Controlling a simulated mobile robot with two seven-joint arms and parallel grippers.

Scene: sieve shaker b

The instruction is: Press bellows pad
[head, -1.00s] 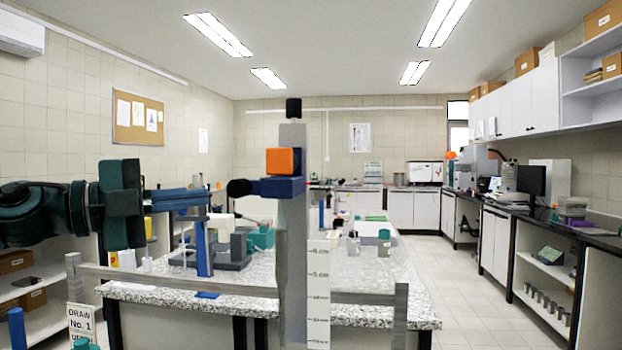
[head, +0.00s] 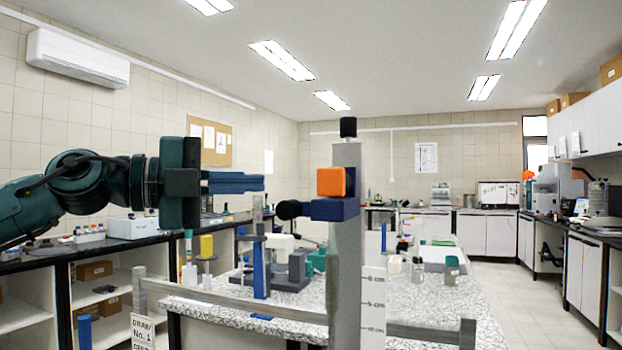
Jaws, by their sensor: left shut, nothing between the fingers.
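A grey upright post (head: 346,245) with a centimetre scale stands in front of the bench in the head view. It carries a blue block (head: 335,209) with an orange cube (head: 336,181) on it. A round black knob (head: 288,210) sticks out to the left of the blue block. I cannot tell for sure which part is the bellows pad. My left gripper (head: 263,183) comes in from the left, with blue fingers shut and empty. In the picture its tips lie left of the post and a little above the knob, apart from both.
A grey rail (head: 230,305) crosses in front of the speckled bench (head: 290,327). A blue stand (head: 259,265) and grey apparatus (head: 290,280) stand on the bench below my left fingers. Shelves line the left wall. Open floor (head: 520,310) lies to the right.

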